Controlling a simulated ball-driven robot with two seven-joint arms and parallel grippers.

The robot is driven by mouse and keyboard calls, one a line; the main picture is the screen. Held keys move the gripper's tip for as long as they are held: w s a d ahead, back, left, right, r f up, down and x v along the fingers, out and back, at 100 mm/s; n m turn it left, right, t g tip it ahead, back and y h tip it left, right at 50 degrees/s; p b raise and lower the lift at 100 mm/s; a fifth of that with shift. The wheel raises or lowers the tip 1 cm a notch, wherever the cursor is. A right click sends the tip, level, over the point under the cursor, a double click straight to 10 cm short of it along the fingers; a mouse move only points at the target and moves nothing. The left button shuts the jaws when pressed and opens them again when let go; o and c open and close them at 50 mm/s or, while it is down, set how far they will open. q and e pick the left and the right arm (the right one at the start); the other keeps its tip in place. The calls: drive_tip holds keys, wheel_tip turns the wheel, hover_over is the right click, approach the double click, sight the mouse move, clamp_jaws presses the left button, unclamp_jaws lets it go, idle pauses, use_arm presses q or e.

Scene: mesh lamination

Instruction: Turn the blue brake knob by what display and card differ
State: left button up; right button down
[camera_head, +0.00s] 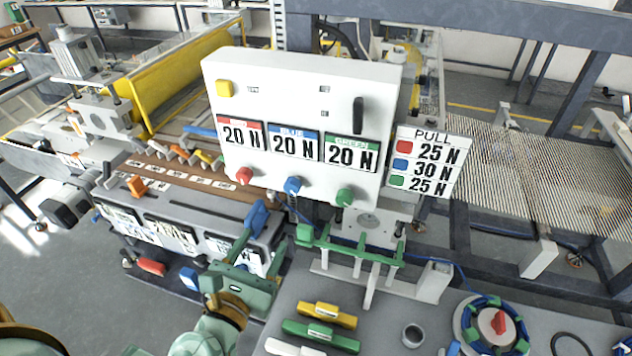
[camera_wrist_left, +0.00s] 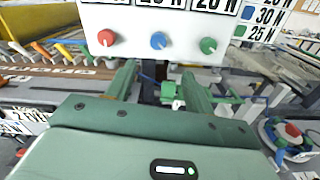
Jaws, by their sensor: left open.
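The blue brake knob (camera_head: 292,185) sits at the bottom of a white control panel (camera_head: 300,90), between the red knob (camera_head: 244,175) and the green knob (camera_head: 345,196). The blue display (camera_head: 295,143) above it reads 20 N. The PULL card (camera_head: 428,162) beside the panel shows 30 N on its blue line. My left gripper (camera_head: 260,249) is open and empty, below and in front of the blue knob and apart from it. In the left wrist view, the blue knob (camera_wrist_left: 158,40) appears above and between my two fingertips (camera_wrist_left: 158,76). My right gripper is out of view.
The red and green displays also read 20 N; their card lines read 25 N. A green rack (camera_head: 350,245) stands below the panel, right of my gripper. Yellow and green handled bars (camera_head: 320,330) and a ring with a red knob (camera_head: 490,325) lie on the grey bench.

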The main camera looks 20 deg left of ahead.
use_arm(q)
drive_tip(key=p, duration=0.2)
approach(290, 188)
drive_tip(key=w+p, duration=0.1)
drive_tip(key=w, duration=0.9)
drive_tip(key=shift+w+a+p, duration=0.25)
drive_tip(key=shift+p, duration=0.15)
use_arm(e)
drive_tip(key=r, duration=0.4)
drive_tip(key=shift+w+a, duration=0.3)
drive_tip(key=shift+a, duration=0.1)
use_arm(q)
drive_tip(key=c, duration=1)
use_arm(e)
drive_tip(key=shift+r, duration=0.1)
